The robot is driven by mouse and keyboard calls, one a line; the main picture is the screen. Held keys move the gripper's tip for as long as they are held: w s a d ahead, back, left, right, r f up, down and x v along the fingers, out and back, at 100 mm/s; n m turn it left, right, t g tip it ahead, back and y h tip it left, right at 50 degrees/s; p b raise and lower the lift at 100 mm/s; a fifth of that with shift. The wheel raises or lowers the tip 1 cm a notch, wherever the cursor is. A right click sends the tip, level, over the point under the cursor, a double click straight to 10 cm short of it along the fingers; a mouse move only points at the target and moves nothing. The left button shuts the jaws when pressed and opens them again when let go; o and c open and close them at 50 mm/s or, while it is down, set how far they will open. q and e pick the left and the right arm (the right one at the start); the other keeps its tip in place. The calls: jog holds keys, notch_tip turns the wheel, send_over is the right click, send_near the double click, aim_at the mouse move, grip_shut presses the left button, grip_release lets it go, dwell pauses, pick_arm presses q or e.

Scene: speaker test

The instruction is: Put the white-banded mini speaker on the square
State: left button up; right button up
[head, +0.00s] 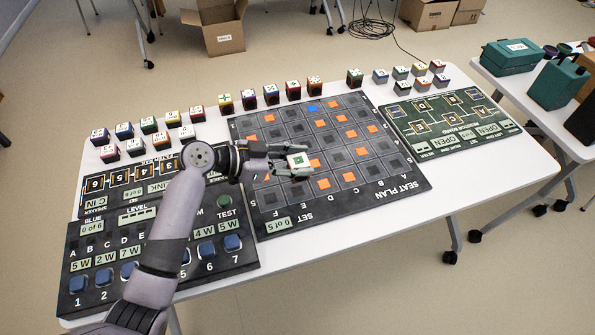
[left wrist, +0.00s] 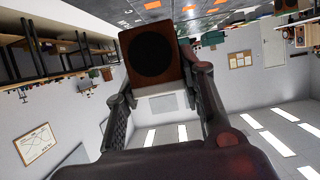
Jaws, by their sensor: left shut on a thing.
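A mini speaker (head: 298,160) with a white top and a green mark sits in my left gripper (head: 290,168), held over the middle of the SEAT PLAN board (head: 415,181). In the left wrist view the speaker (left wrist: 153,54) shows a brown wooden body, a round black cone and a white band. The fingers of my left gripper (left wrist: 160,88) are shut on its two sides. One blue square (head: 313,108) lies near the board's far edge, beyond the speaker, among dark squares and several orange squares. My right gripper is not in view.
Several other mini speakers (head: 271,94) stand in rows along the table's far side. A panel with blue buttons (head: 232,242) and a numbered board (head: 93,204) lie to the left. The table (head: 480,195) is bare at the front right.

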pick_arm(q)
notch_tip(320, 180, down, 4)
jog(key=shift+f, duration=0.1)
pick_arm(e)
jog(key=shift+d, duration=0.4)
